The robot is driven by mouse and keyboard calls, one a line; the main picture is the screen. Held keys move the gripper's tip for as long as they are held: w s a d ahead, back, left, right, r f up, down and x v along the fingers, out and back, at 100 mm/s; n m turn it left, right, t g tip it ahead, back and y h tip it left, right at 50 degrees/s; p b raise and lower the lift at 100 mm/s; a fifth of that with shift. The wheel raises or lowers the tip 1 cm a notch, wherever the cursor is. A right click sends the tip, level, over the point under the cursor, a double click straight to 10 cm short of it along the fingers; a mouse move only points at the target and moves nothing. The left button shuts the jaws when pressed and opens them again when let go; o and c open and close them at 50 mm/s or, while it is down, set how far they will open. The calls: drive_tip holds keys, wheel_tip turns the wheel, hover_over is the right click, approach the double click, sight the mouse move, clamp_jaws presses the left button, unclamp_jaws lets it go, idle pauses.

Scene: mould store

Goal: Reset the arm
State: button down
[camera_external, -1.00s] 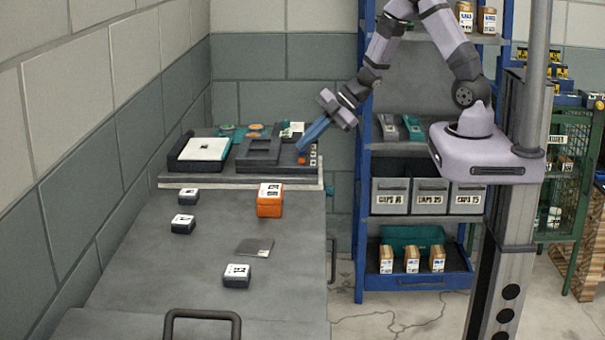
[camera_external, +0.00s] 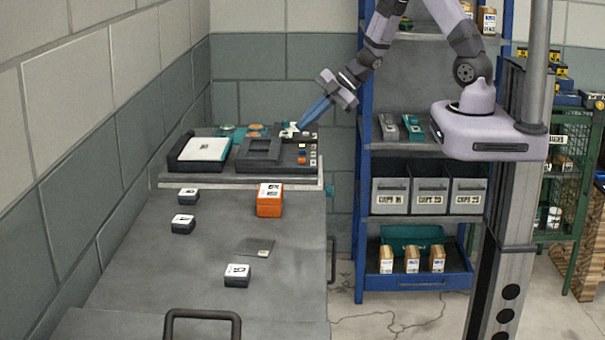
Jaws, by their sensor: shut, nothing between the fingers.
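My gripper (camera_external: 304,124) is at the far end of the bench, with its blue fingers shut and empty. The fingers point down and to the left, at the right part of the dark panel (camera_external: 262,153). The fingertips appear just above or beside a small white labelled item at the panel's back right; I cannot tell whether they touch it. My arm reaches in from the upper right, in front of the blue shelf.
On the grey bench (camera_external: 140,270) stand an orange box (camera_external: 270,200), several small black-and-white boxes (camera_external: 237,275) and a flat grey plate (camera_external: 255,247). A white-topped unit (camera_external: 203,150) sits beside the panel. The blue shelf (camera_external: 364,230) with grey bins (camera_external: 429,196) stands right of the bench.

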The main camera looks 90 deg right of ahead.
drive_tip(key=s+d+f+m, duration=0.1)
drive_tip(key=s+d+f+g+h, duration=0.1)
drive_tip(key=d, duration=0.1)
drive_tip(key=s+d+f+m+g+h, duration=0.1)
drive_tip(key=shift+d+m, duration=0.15)
drive_tip(key=shift+m, duration=0.15)
drive_tip(key=s+f+m+g+h, duration=0.25)
drive_tip(key=s+m+g, duration=0.7)
drive_tip(key=s, duration=1.05)
drive_tip(key=s+a+r+m+y, duration=0.3)
drive_tip(key=a, duration=0.5)
drive_tip(key=w+a+r+n+t, duration=0.1)
drive_tip(key=w+a+r+n, duration=0.1)
drive_tip(key=a, duration=0.3)
drive_tip(key=w+a+r+n+t, duration=0.1)
drive_tip(key=w+a+r, duration=0.2)
drive_tip(key=a, duration=0.3)
drive_tip(key=shift+w+r+n, duration=0.25)
drive_tip(key=shift+n, duration=0.1)
